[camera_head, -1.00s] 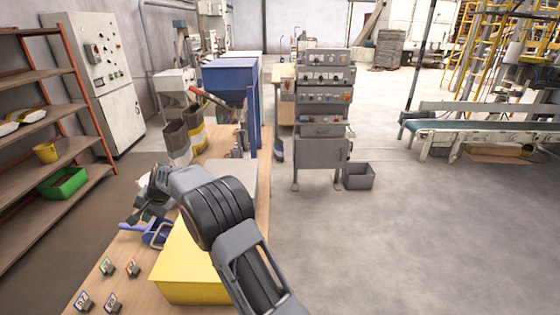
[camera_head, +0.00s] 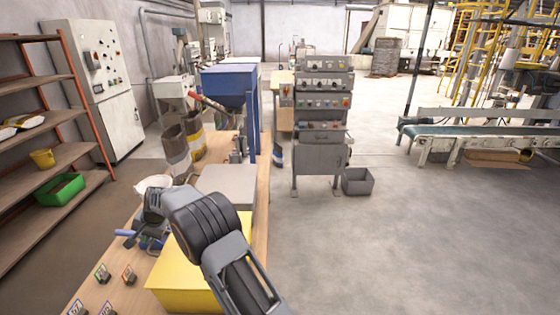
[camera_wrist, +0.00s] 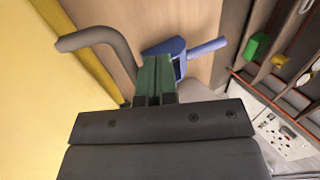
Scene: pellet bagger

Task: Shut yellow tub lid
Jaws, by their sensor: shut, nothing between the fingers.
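The yellow tub (camera_head: 188,298) stands on the wooden bench in the head view, partly behind my arm. Its yellow lid (camera_head: 190,255) looks flat over the top, but I cannot tell whether it is fully down. In the wrist view the lid (camera_wrist: 35,85) fills the left side. A grey bent handle (camera_wrist: 97,38) stands out at the tub's edge, left of my gripper. My gripper (camera_wrist: 157,62) has its green fingers together with nothing between them. In the head view it (camera_head: 150,228) is beside the tub's left edge, apart from the handle as seen from the wrist.
A blue scoop (camera_wrist: 168,48) lies on the bench just beyond my fingertips. A blue hopper (camera_head: 228,83) rises behind.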

